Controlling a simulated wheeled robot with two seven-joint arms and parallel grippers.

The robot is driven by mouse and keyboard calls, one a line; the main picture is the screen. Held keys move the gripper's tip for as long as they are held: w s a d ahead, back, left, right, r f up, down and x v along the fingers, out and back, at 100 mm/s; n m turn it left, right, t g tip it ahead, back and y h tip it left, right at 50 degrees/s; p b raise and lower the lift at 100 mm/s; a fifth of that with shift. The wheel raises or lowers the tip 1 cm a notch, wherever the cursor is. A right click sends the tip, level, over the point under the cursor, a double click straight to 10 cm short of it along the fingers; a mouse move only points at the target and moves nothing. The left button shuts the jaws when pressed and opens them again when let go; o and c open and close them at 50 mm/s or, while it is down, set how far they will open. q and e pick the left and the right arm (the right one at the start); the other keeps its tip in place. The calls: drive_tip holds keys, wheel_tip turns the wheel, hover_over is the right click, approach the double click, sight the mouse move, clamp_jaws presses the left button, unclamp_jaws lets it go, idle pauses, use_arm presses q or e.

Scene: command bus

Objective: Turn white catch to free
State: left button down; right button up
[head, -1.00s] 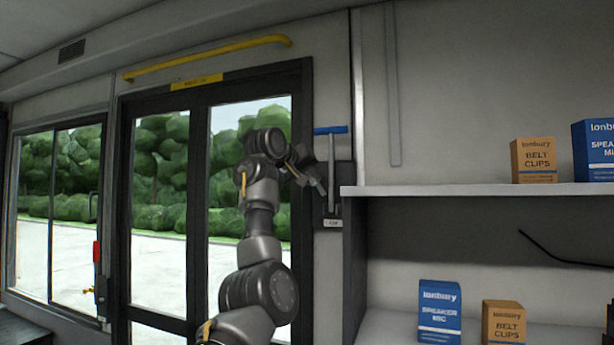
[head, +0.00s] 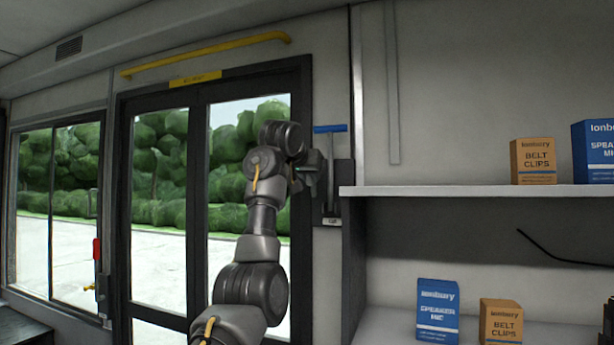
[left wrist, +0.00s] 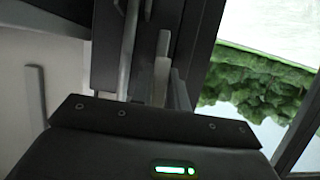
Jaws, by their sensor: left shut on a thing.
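My left gripper (head: 312,176) is at the right edge of the dark door frame, just left of the grey lever with the blue T-handle. In the left wrist view a short pale upright piece (left wrist: 162,70), which looks like the white catch, stands at my left gripper's fingers (left wrist: 168,92). The jaws are shut on it. In the head view the gripper hides the catch, so its angle cannot be read there. My right gripper is not in view.
The grey lever with a blue T-handle (head: 331,129) stands close right of the gripper. Shelves (head: 470,190) with blue and orange boxes fill the right side. A yellow rail (head: 205,55) runs above the glazed door. A red handle (head: 97,248) is further left.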

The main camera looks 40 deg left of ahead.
use_arm(q)
drive_tip(key=shift+f, duration=0.2)
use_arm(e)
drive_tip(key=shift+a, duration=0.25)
use_arm(q)
drive_tip(key=c, duration=1.4)
unclamp_jaws()
drive_tip(key=shift+a, duration=0.1)
drive_tip(key=shift+r, duration=0.1)
